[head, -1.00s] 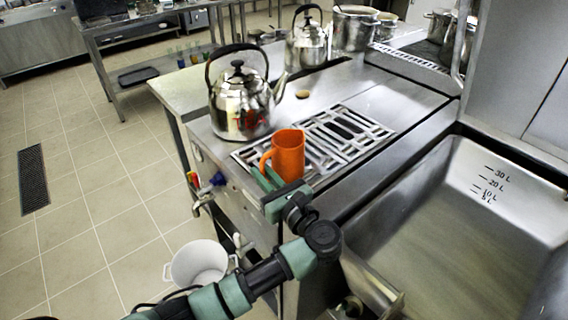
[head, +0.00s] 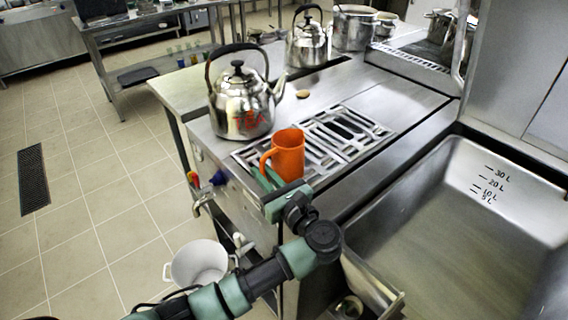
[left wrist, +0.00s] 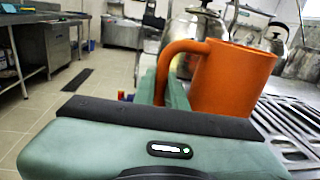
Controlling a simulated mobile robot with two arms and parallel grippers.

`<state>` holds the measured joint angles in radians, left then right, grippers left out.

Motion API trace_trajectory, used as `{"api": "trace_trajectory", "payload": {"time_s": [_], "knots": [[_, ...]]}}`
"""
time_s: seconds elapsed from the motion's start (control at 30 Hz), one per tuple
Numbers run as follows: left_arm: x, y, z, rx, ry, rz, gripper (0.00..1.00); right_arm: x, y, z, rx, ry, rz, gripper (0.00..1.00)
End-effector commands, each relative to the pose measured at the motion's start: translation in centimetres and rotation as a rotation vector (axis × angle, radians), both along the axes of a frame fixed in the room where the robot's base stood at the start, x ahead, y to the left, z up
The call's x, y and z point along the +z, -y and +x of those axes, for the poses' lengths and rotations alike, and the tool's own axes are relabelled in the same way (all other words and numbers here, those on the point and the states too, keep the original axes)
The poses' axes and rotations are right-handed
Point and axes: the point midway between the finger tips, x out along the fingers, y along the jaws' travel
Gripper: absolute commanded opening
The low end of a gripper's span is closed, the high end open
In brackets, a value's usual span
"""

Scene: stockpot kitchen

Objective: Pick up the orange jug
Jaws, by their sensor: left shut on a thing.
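The orange jug (head: 288,154) stands upright at the front edge of the slotted grate, its handle toward the left. It also shows large in the left wrist view (left wrist: 232,78), with its handle on the left. My left gripper (head: 270,180) is at the jug's near left side, with its fingers at the handle. In the left wrist view the fingers (left wrist: 165,85) reach to the handle and are shut on it. The far fingertip is partly hidden behind the handle. My right gripper is in neither view.
A steel kettle (head: 240,103) with red lettering stands just behind and left of the jug. The slotted grate (head: 345,135) extends to the right. A deep steel sink (head: 455,235) lies at the right. A white pot (head: 200,262) is low at the left.

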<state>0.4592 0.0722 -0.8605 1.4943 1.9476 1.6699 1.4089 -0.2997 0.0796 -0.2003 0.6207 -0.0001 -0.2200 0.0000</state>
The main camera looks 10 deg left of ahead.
Motion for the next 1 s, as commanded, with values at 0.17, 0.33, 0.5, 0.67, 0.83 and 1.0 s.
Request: {"api": "trace_trajectory", "payload": {"time_s": [0.17, 0.33, 0.5, 0.67, 0.83, 1.0], "knots": [[0.0, 0.0, 0.0, 0.000, 0.000, 0.000, 0.00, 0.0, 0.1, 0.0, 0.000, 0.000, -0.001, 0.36], [0.0, 0.0, 0.0, 0.000, 0.000, 0.000, 0.00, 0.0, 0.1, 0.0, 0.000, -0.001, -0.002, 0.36], [0.1, 0.0, 0.0, 0.000, 0.004, -0.001, 0.00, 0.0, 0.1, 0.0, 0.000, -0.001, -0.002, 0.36], [0.5, 0.0, 0.0, -0.001, 0.004, -0.003, 0.00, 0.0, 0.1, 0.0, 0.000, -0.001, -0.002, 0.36], [2.1, 0.1, 0.0, -0.001, 0.006, -0.006, 0.00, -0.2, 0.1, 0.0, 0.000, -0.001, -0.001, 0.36], [5.7, 0.1, 0.0, -0.001, 0.009, -0.008, 0.00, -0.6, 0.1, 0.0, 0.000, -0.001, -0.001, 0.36]]}}
